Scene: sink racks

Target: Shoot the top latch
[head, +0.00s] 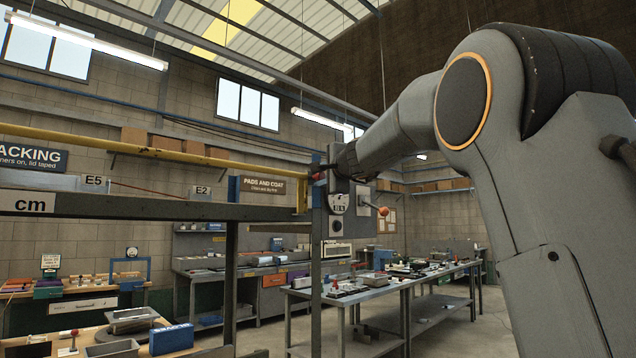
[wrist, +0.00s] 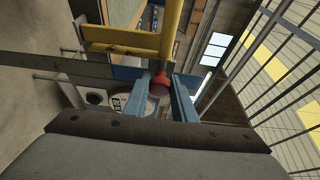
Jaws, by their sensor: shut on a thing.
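My gripper (head: 324,172) is at the top of a grey upright post, at the right end of a long yellow bar (head: 150,148). In the wrist view my gripper (wrist: 166,92) has its two fingers on either side of a red knob (wrist: 159,83) and is shut on it. The knob lies close to the yellow bar (wrist: 172,35). In the head view the knob is small and partly hidden by the gripper. The latch's bolt and its seat cannot be made out clearly.
A grey plate (head: 338,203) with a round dial and an orange ball handle (head: 383,211) sits just below my gripper. A dark rail marked "cm" (head: 110,205) runs left from the post. Benches with tools (head: 385,283) stand beyond and lower.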

